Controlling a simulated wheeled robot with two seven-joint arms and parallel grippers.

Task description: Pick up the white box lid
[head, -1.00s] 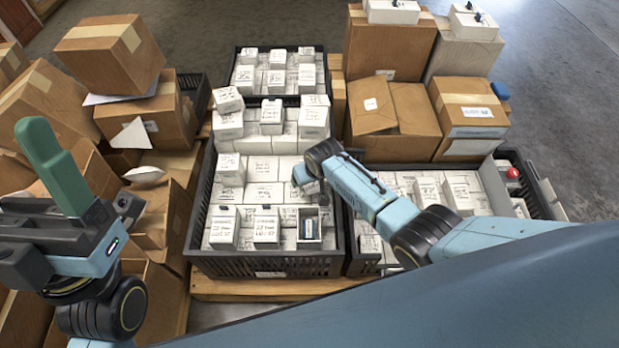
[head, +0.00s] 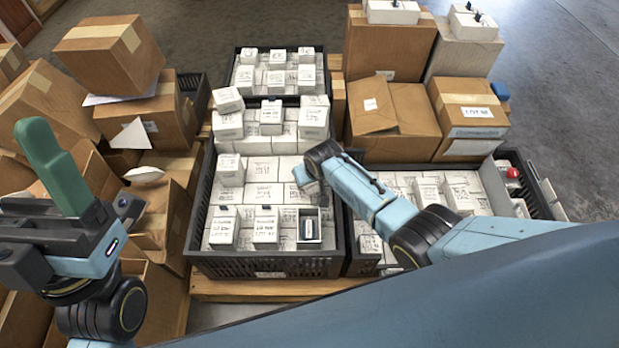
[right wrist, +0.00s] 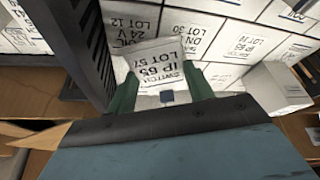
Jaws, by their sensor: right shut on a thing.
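My right gripper (right wrist: 162,92) is shut on a white box lid (right wrist: 157,62), with its green fingers at the near edge. The lid's face carries black print, and a small grey-blue square shows between the fingers. Whether it still touches a box beneath cannot be told. In the head view my right gripper (head: 306,181) is over the middle black crate (head: 262,264), its fingers mostly hidden. An open white box (head: 309,241) with a dark blue-green item inside stands at the crate's front right. My left gripper (head: 50,165) is raised at the left, its green fingers overlapping, apart from the boxes.
Printed white boxes fill the middle crate, a rear crate (head: 238,92) and a right crate (head: 540,193). Brown cartons (head: 110,55) are stacked at left, and more cartons (head: 390,52) stand behind right. Open floor (head: 575,130) lies at the far right.

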